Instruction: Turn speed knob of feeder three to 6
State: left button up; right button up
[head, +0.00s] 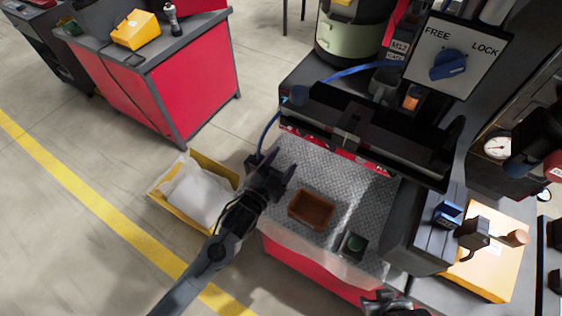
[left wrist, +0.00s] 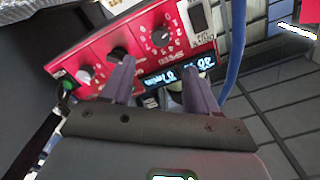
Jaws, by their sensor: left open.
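A red control panel (left wrist: 100,50) fills the upper part of the left wrist view, tilted. Its speed knob (left wrist: 160,38) is black, with a ring of white numbers around it; the setting is too small to read surely. A lit display (left wrist: 165,78) sits beside it, partly hidden by a finger. My left gripper (left wrist: 158,64) is open and empty, its two fingers pointing at the panel, with the speed knob beyond the tips. In the head view my left gripper (head: 283,172) is at the left end of the feeder's red front (head: 335,150). A dark part at the bottom edge may be my right gripper (head: 388,303).
Another black knob (left wrist: 118,54) and a grey knob (left wrist: 85,75) are on the panel. A blue cable (left wrist: 236,50) hangs beside it.

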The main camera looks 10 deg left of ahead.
aim_at(302, 134)
pick_arm(q)
jog(key=s+d+f+n+g+b, duration=0.3)
jog(key=f+n+g, duration=0.25)
jog(key=n, duration=0.25)
jog(key=w+a+r+m+t+y+b, duration=0.1)
jog(key=w+a+r+b, duration=0.3)
jog(key=r, duration=0.6)
jog(key=b+x, duration=0.4)
jog(key=x, duration=0.7)
jog(key=shift+d, duration=0.2)
jog(key=shift+s, duration=0.1)
